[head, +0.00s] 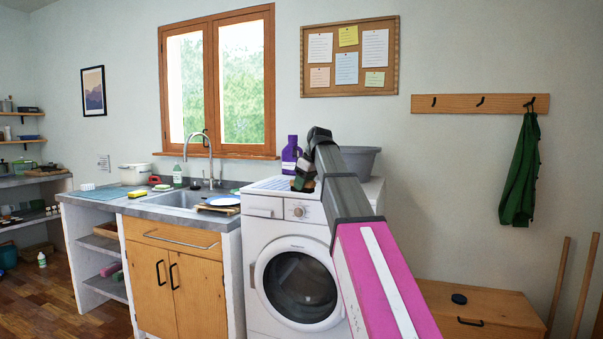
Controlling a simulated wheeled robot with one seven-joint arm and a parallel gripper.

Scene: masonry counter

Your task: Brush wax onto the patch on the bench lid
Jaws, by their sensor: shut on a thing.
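The wooden bench (505,307) stands low at the right against the wall. A small dark round thing (459,298) sits on its lid; I cannot tell whether it is the patch or a wax tin. My gripper (303,178) is up over the washing machine's top, well left of and above the bench lid. It is shut on a small dark thing, too small and partly hidden to name. No brush shows clearly. My pink and grey arm crosses the view and hides the left part of the bench.
The white washing machine (263,228) carries a purple bottle (291,155) and a grey basin (360,158). A sink counter (120,204) stands to its left. A green cloth (521,172) hangs above the bench. Two wooden poles (558,285) lean at the far right.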

